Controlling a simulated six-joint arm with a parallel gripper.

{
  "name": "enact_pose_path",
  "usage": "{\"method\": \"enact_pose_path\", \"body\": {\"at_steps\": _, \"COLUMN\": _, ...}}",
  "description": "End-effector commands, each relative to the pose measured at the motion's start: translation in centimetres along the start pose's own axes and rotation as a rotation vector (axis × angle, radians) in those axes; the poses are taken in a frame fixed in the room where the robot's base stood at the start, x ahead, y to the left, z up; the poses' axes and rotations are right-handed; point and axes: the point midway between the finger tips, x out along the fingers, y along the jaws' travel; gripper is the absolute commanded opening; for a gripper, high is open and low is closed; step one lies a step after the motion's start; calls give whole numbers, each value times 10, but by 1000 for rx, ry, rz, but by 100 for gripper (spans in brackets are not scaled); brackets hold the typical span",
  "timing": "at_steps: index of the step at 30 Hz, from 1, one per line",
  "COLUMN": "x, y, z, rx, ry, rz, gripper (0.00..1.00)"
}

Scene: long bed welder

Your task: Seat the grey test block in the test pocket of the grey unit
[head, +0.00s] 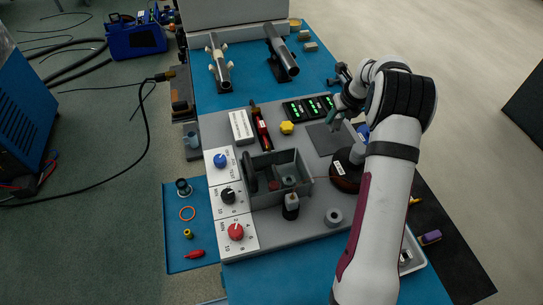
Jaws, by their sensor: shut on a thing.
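My gripper (336,112) is at the upper right, above the bench and close to the black display modules. It is shut on a small grey-green piece (332,118), partly hidden by the fingers; I cannot tell for sure that it is the grey test block. I cannot make out which opening is the test pocket.
White panels with blue (220,161), black (228,196) and red (236,231) knobs line the left side. A dark bottle (290,207) and grey ring (333,217) stand in front. A yellow knob (286,127) and dark square pad (328,139) lie behind.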

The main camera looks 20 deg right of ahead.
Motion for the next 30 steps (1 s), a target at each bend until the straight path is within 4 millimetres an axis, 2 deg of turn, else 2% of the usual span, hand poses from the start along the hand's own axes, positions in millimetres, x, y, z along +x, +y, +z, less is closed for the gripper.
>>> {"method": "enact_pose_path", "body": {"at_steps": 4, "x": -1, "y": 4, "z": 1, "rx": 0, "ry": 1, "rz": 0, "gripper": 0}}
{"method": "enact_pose_path", "body": {"at_steps": 7, "x": -5, "y": 26, "z": 5, "rx": -3, "ry": 5, "rz": -1, "gripper": 0}}
{"method": "enact_pose_path", "body": {"at_steps": 11, "x": -17, "y": 78, "z": 8, "rx": -4, "ry": 12, "rz": -3, "gripper": 0}}
{"method": "enact_pose_path", "body": {"at_steps": 15, "x": -33, "y": 142, "z": 2, "rx": -5, "ry": 11, "rz": -5, "gripper": 0}}
{"method": "enact_pose_path", "body": {"at_steps": 19, "x": -47, "y": 186, "z": -8, "rx": -5, "ry": 4, "rz": -2, "gripper": 0}}
{"method": "enact_pose_path", "body": {"at_steps": 23, "x": -52, "y": 204, "z": -14, "rx": -2, "ry": 0, "rz": 0, "gripper": 0}}
{"method": "enact_pose_path", "body": {"at_steps": 30, "x": -52, "y": 205, "z": -14, "rx": 0, "ry": 0, "rz": 0, "gripper": 0}}
